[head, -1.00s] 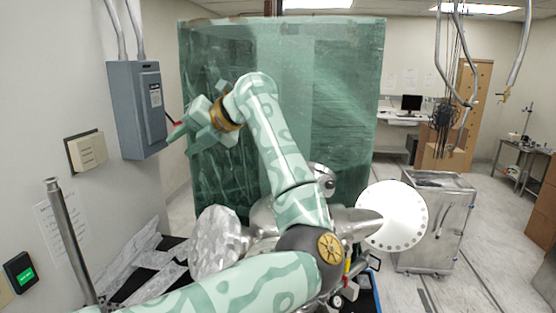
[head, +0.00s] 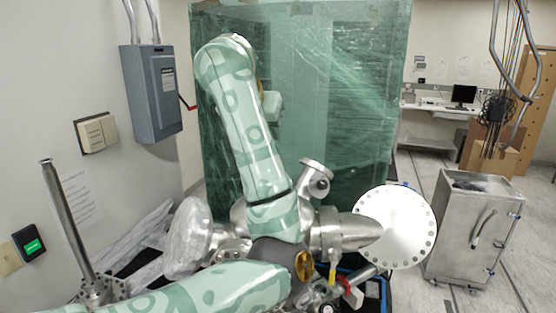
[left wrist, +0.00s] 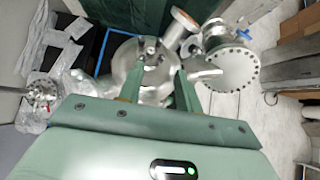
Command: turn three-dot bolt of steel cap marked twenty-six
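A steel vacuum chamber (head: 340,230) with several ports stands in front of me, partly hidden by my left arm. A large pale round cap with bolts around its rim (head: 396,227) faces me on its right; it also shows in the left wrist view (left wrist: 232,68). A small bolted steel fitting (left wrist: 150,52) on the chamber lies beyond and between my left fingertips. No number or dot marks are readable, so I cannot tell which cap is twenty-six. My left gripper (left wrist: 157,75) is open with nothing between its fingers; in the head view the forearm mostly hides it. My right gripper is out of view.
A green wrapped crate (head: 330,80) stands close behind the chamber. A foil-wrapped port (head: 188,238) is on the left, near an upright steel tube (head: 68,220). A grey electrical box (head: 152,95) is on the left wall.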

